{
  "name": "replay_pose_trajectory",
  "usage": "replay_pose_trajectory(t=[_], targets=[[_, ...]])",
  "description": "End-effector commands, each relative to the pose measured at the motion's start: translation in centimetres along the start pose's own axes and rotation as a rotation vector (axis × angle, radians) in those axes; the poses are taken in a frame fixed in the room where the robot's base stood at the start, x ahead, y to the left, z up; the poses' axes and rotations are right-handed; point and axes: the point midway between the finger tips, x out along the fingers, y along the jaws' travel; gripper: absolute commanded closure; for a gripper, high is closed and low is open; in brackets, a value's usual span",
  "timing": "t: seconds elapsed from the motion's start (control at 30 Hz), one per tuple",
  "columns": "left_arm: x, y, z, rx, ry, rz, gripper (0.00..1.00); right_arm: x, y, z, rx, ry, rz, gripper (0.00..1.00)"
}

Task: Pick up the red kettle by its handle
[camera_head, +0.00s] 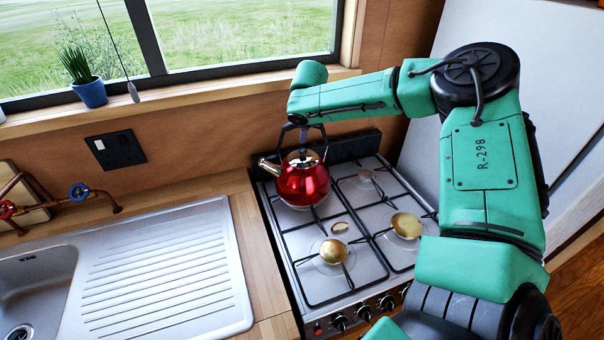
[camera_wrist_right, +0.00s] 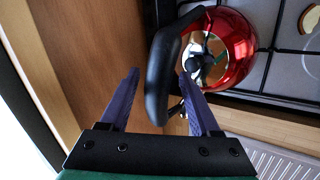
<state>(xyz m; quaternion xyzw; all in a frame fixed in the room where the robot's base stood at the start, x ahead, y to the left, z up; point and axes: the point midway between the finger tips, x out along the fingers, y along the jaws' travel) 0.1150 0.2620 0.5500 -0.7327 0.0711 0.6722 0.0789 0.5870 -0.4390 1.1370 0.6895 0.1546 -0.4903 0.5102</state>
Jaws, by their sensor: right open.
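The red kettle (camera_head: 303,186) stands upright on the back left burner of the stove, with its spout to the left. Its black handle arches over the lid. My right gripper (camera_head: 303,138) is above the kettle at the handle, pointing down. In the right wrist view, the kettle (camera_wrist_right: 238,48) is at the upper right. The black handle (camera_wrist_right: 158,85) lies between the two open purple fingers of my right gripper (camera_wrist_right: 158,76), nearer the right finger. The head view does not show clearly whether a finger touches it. My left gripper is not in view.
The gas stove (camera_head: 315,268) has brass burner caps and black grates. A sink with a ribbed drainboard (camera_head: 160,275) is to the left. The wall and window sill (camera_head: 190,102) are close behind the kettle. A blue plant pot (camera_head: 91,93) stands on the sill.

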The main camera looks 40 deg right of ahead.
Motion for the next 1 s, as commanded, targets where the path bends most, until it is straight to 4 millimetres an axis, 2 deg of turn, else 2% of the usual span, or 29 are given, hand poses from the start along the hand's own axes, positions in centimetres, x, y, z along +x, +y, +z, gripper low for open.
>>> replay_pose_trajectory(t=[0.03, 0.1, 0.2, 0.37, 0.47, 0.53, 1.0], targets=[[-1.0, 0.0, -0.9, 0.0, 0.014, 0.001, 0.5, 0.6, 0.2, 0.1, -0.003, -0.004, -0.003, 0.37], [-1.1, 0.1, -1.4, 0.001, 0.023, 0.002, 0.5, 1.8, 0.1, 0.1, -0.002, -0.002, -0.002, 0.37], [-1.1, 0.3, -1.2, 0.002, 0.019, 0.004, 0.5, 2.5, 0.1, 0.0, -0.002, 0.001, 0.0, 0.37], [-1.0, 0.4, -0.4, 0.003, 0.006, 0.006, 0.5, 2.6, 0.1, 0.0, -0.001, 0.001, 0.001, 0.37], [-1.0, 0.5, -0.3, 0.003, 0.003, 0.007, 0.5, 2.6, 0.1, 0.0, -0.001, 0.001, 0.0, 0.71], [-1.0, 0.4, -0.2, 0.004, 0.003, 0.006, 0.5, 2.5, 0.0, 0.0, -0.001, 0.001, 0.0, 0.98], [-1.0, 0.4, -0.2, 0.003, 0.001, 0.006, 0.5, 2.5, 0.0, 0.1, 0.0, 0.0, -0.001, 1.0]])
